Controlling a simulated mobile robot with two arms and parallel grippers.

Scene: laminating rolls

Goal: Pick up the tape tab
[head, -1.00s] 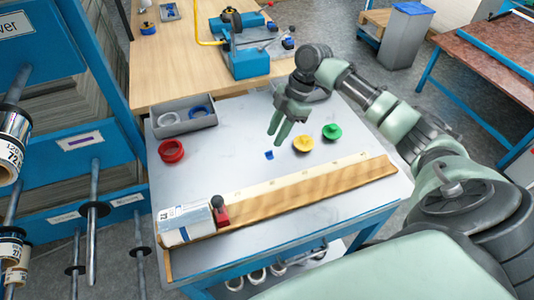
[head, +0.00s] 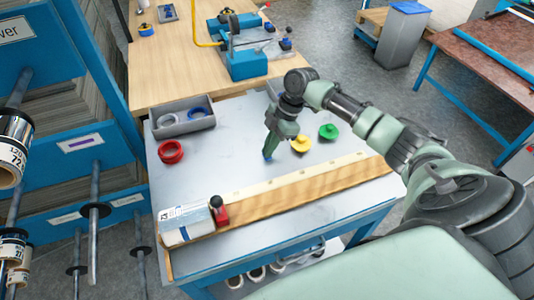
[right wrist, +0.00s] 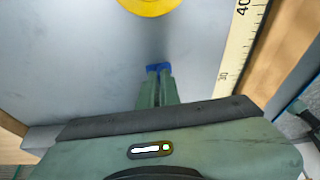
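The tape tab (right wrist: 157,67) is a small blue piece at the fingertips of my right gripper (right wrist: 160,72) in the right wrist view. In the head view the right gripper (head: 268,153) points down at the grey tabletop, its fingers close together, and a bit of blue shows at the tips. The fingers are shut on the tab, low at the table surface; whether the tab still touches the table I cannot tell. The fingers hide part of it. My left gripper is not in view.
A yellow knobbed disc (head: 300,145) and a green one (head: 328,132) stand just right of the gripper. A wooden strip with a ruler (head: 290,195) runs along the front. Red rings (head: 171,152) and a grey tray (head: 182,122) are at left.

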